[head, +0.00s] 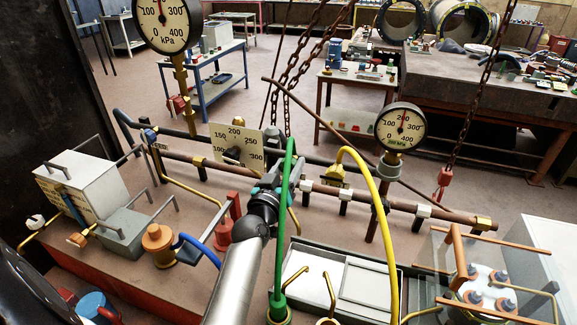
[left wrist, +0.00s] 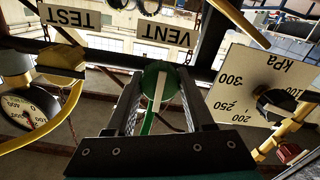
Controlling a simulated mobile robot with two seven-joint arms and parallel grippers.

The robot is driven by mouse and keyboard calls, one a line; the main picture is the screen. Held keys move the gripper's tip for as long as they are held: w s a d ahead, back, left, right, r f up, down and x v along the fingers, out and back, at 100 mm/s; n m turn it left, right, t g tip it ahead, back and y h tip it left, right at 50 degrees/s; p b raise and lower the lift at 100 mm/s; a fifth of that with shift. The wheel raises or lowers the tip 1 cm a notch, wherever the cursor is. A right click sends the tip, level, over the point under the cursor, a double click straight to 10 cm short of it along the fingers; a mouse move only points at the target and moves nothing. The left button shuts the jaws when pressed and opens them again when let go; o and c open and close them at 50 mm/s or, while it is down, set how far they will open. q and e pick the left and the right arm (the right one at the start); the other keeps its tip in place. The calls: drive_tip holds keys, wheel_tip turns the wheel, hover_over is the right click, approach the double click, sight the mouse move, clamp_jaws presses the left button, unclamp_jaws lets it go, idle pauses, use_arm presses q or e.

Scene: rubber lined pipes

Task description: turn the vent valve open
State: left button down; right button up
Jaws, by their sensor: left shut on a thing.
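The vent valve shows in the left wrist view as a round green knob (left wrist: 150,75) with a pale bar across its face, below an upside-down VENT sign (left wrist: 168,31). My left gripper (left wrist: 159,73) has one finger on each side of the knob and is shut on it. The pale bar runs roughly in line with the fingers. In the head view my left gripper (head: 270,183) is at the pipe rack behind the arched green hose (head: 282,215); the knob is hidden there. My right gripper is in neither view.
A yellow hose (head: 385,215) arches to the right of my left arm. A square dial plate (head: 240,138) and a round gauge (head: 401,127) stand close by. A TEST sign (left wrist: 67,18) is beside the VENT sign. A chain (head: 487,80) hangs at right.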

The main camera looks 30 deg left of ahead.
use_arm(q)
drive_tip(key=n+p, duration=0.1)
drive_tip(key=n, duration=0.3)
drive_tip(key=n+p, duration=0.1)
drive_tip(key=n, duration=0.8)
drive_tip(key=shift+p, duration=0.4)
drive_tip(key=n, duration=0.4)
drive_tip(key=shift+f+n, duration=0.1)
drive_tip(key=shift+n, duration=0.3)
drive_tip(key=shift+c, duration=1.4)
unclamp_jaws()
drive_tip(key=shift+s, duration=0.1)
